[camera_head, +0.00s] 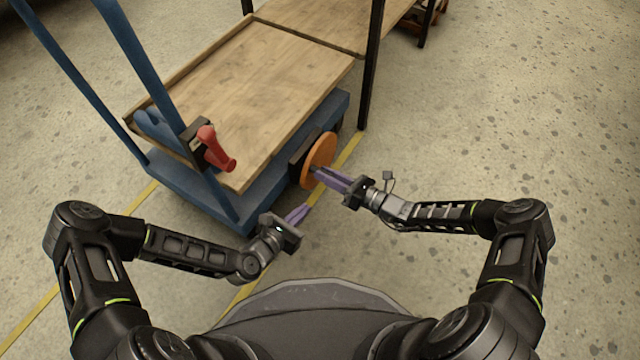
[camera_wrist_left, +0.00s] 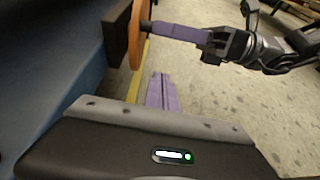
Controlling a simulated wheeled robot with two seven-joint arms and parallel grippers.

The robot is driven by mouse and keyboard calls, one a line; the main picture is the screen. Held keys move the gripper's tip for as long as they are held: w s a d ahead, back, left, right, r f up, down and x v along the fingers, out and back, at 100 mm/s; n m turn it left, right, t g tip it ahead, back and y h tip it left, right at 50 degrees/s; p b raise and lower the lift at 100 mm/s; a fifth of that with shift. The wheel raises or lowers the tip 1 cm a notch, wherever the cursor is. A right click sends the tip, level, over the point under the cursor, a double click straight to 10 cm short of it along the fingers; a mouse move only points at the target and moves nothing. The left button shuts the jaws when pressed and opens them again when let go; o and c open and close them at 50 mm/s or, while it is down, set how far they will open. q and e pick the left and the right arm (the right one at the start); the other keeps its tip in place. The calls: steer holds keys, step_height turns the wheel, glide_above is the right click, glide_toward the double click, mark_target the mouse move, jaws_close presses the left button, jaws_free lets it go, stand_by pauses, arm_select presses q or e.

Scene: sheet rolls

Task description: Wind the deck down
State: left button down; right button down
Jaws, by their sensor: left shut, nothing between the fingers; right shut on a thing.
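The wooden deck (camera_head: 250,95) lies on a blue cart (camera_head: 190,195). An orange round wheel (camera_head: 319,158) with a dark mount is on the cart's right side; its edge also shows in the left wrist view (camera_wrist_left: 138,32). My right gripper (camera_head: 322,174) has its purple fingers shut on the dark handle at the wheel, and the fingers hide most of that handle. My left gripper (camera_head: 303,210) is shut and empty, below and left of the wheel, apart from it. Its purple fingers show in the left wrist view (camera_wrist_left: 161,88).
A red handle (camera_head: 215,148) on a black bracket sits by the blue push bars (camera_head: 140,65). A second wooden surface (camera_head: 330,20) with dark posts stands beyond the deck. Yellow lines (camera_head: 350,147) mark the speckled floor. The floor on the right is clear.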

arm_select(q)
steer(key=shift+w+n, duration=0.15)
steer(key=shift+n, duration=0.15)
steer(key=shift+w, duration=0.1)
arm_select(e)
steer(key=shift+f, duration=0.1)
arm_select(q)
steer(key=w+d, duration=0.5)
steer(key=w, duration=0.2)
steer(key=shift+w+d+r, duration=0.2)
steer(key=shift+d, duration=0.05)
stand_by(0.4)
